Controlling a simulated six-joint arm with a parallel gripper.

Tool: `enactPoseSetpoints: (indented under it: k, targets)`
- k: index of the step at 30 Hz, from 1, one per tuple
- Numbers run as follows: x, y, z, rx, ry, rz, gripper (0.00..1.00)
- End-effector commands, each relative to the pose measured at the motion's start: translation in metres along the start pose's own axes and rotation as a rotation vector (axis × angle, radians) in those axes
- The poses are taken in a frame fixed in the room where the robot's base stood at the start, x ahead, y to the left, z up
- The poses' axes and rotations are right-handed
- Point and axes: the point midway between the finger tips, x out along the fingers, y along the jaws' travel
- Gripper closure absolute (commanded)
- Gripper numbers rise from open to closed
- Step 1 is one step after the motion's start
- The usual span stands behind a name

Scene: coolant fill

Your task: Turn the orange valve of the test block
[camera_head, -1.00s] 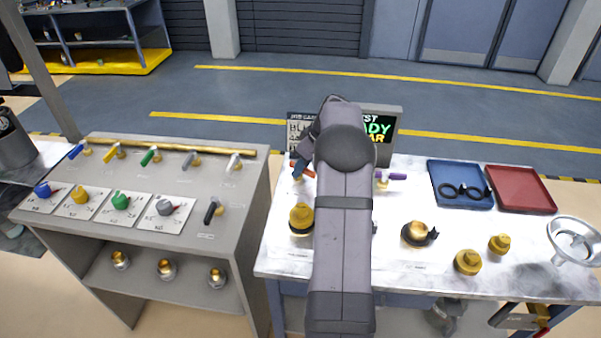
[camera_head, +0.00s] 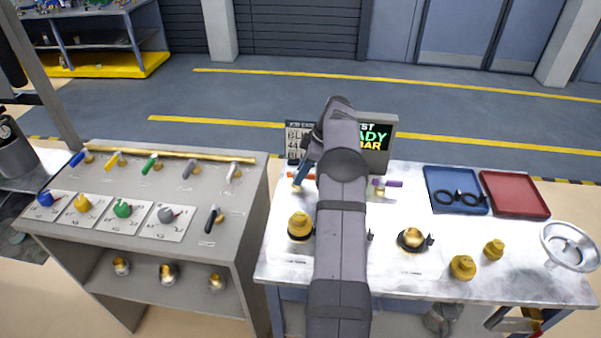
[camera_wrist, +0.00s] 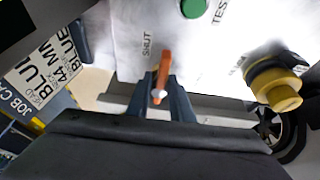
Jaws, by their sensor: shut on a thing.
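The orange valve handle (camera_wrist: 164,68) shows in the wrist view between the two fingers of my gripper (camera_wrist: 162,92), which is shut on it. The word SHUT is printed on the pale surface beside it. In the head view a little of the orange handle (camera_head: 311,177) shows on both sides of my gripper (camera_head: 299,177), at the back left of the white bench. My arm hides part of the test block there, and the valve's body is mostly hidden.
A green button (camera_wrist: 193,8) marked TEST is near the handle, and a brass-yellow cap (camera_wrist: 278,88) is to the right. A screen (camera_head: 376,137) stands behind my arm. A purple-handled valve (camera_head: 386,184), brass fittings, a blue tray (camera_head: 443,206) and a red tray (camera_head: 515,212) share the bench.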

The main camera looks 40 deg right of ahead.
Motion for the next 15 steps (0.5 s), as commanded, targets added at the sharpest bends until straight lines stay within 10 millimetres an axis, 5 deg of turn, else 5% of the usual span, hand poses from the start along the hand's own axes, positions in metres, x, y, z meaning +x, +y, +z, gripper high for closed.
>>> enactPoseSetpoints:
  k: [8, 9, 10, 15]
  targets:
    - [-0.0007, 0.0003, 0.0000, 0.000, 0.000, 0.001, 1.00]
    - [-0.0007, 0.0003, 0.0000, 0.001, 0.000, 0.001, 0.70]
    - [-0.0007, 0.0003, 0.0000, 0.001, 0.000, 0.001, 0.63]
    - [-0.0004, 0.0002, 0.0001, 0.001, 0.000, 0.001, 0.61]
